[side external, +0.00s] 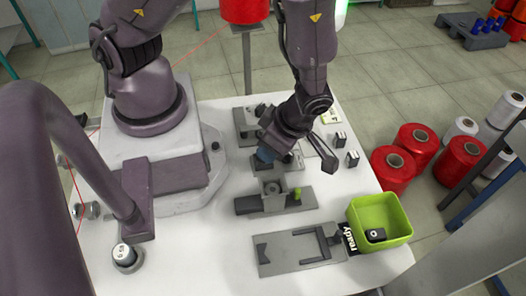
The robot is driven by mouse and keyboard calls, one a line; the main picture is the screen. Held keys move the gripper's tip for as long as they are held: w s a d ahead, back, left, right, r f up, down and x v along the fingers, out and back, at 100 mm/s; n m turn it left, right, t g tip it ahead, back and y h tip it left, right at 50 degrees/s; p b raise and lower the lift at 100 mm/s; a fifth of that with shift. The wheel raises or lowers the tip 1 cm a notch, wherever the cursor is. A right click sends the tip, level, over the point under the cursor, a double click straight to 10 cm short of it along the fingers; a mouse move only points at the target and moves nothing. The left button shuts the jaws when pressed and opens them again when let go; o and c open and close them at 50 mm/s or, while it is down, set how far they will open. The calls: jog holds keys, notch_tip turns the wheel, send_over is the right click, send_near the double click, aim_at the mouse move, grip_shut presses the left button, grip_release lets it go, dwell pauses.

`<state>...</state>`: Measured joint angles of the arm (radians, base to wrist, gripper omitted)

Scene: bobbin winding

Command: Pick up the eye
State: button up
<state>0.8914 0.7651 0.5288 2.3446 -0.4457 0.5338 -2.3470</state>
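My gripper (266,154) points down and to the left over the fixtures in the middle of the white table. Its bluish tip is close above a dark grey fixture. The fingers are too small and too hidden to tell whether they are open or shut, or whether anything is between them. I cannot pick out the eye with certainty. Two small dark blocks with light marks, an upper one (340,139) and a lower one (352,159), stand on the table right of my gripper. Parts of the fixtures behind my gripper are hidden.
A grey fixture with a round socket and a green piece (297,193) stands in front of my gripper. A flat grey fixture (290,262) lies nearer the front. A green bin (362,211) holds a black block (375,235). Red spools (394,163) stand on the floor at right.

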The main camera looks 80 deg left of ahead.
jog(key=x, duration=0.3)
jog(key=shift+a+f, duration=0.1)
jog(key=shift+a, duration=0.05)
jog(key=shift+c, duration=0.2)
grip_shut()
